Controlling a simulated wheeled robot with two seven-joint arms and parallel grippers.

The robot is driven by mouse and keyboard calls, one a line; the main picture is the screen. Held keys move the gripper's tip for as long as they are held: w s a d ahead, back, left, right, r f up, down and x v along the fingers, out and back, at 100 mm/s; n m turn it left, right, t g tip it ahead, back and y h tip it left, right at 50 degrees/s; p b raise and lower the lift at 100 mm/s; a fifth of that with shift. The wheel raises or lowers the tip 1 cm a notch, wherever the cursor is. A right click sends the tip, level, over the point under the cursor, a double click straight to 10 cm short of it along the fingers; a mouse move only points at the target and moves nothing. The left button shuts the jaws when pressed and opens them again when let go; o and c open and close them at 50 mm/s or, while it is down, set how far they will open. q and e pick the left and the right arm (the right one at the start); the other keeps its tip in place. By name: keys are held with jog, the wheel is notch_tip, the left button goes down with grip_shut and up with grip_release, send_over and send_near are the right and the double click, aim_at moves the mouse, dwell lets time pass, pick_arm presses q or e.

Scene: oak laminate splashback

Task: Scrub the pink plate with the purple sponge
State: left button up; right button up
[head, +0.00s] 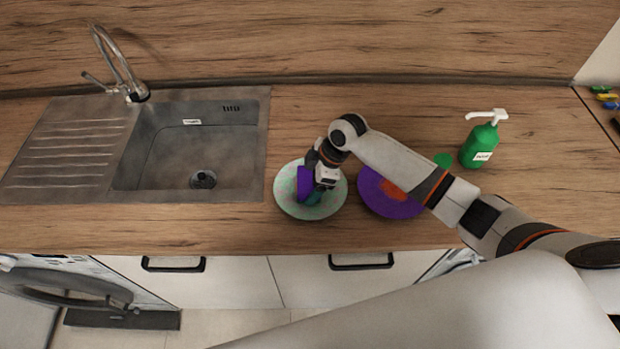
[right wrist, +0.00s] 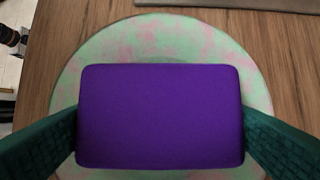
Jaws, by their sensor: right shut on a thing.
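A round plate (head: 284,206) lies on the worktop right of the sink, pale green with blotchy pink patches. It fills much of the right wrist view (right wrist: 150,40). The purple sponge (head: 304,184) is over this plate; in the right wrist view the sponge (right wrist: 160,115) hides the plate's middle. My right gripper (head: 313,197) points down over the plate and is shut on the sponge, a dark green finger at each side. I cannot tell whether the sponge touches the plate. My left gripper is not in view.
A purple plate (head: 378,203) with an orange-red patch lies just right, partly under my right arm. A small green thing (head: 442,160) shows behind the arm. A green pump bottle (head: 480,145) stands at the back right. The steel sink (head: 190,150) is at the left.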

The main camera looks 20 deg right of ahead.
jog(key=shift+s+d+r, duration=0.1)
jog(key=shift+s+d, duration=0.1)
jog(key=shift+d, duration=0.5)
jog(key=shift+w+a, duration=0.25)
jog(key=shift+a, duration=0.85)
jog(key=shift+s+d+p, duration=0.25)
jog(key=shift+d+p, duration=0.3)
jog(key=shift+d, duration=0.55)
jog(key=shift+w+a, duration=0.25)
jog(key=shift+a, duration=0.85)
jog(key=shift+d, duration=0.15)
jog(key=shift+s+d, duration=0.15)
jog(key=shift+d, duration=0.25)
jog(key=shift+s+a+p, duration=0.1)
jog(key=shift+s+p, duration=0.2)
jog(key=shift+p, duration=0.3)
jog(key=shift+w, duration=0.1)
